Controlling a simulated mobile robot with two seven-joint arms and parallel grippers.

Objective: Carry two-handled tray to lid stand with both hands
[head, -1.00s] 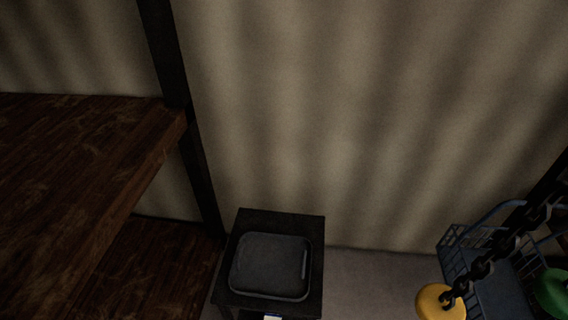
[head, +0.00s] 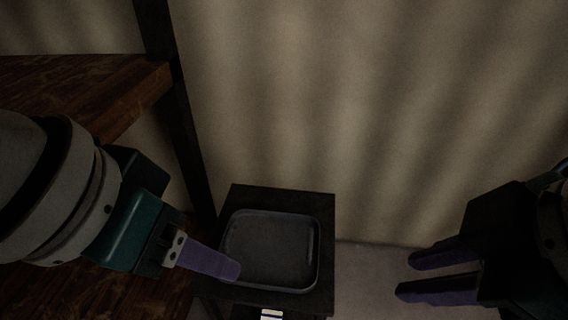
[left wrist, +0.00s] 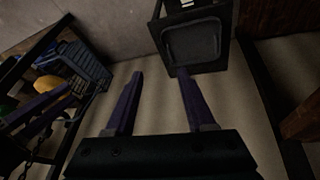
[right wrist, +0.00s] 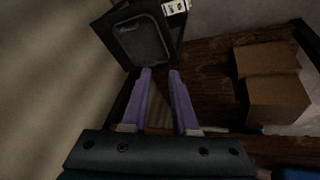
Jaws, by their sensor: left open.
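A dark grey tray (head: 270,255) with a raised rim lies flat on a small black stand (head: 325,225) in the head view. It also shows in the left wrist view (left wrist: 190,42) and the right wrist view (right wrist: 142,40). I cannot make out its handles. My left gripper (left wrist: 160,72) is open and empty. In the head view its purple finger (head: 210,260) overlaps the tray's left edge; contact cannot be told. My right gripper (head: 406,276) is right of the stand, apart from the tray, its two fingers parted with nothing between.
A wooden bench (head: 90,85) stands at the left, near a dark post (head: 180,120). A pale wall (head: 380,110) is behind. Brown boxes (right wrist: 275,95) show in the right wrist view.

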